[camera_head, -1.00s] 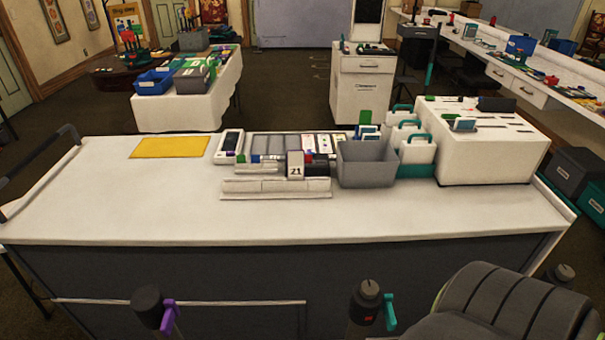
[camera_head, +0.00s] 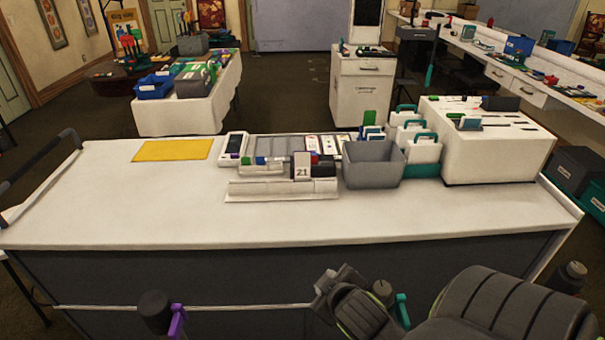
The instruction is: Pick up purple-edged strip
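A grey end part of my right arm (camera_head: 335,284), perhaps the gripper, shows at the bottom, in front of the table and well short of the strips. Its fingers cannot be made out.
A grey bin (camera_head: 372,170) and a white slotted box (camera_head: 490,150) stand to the right. A yellow mat (camera_head: 173,150) lies at left. The table's front and left areas are clear.

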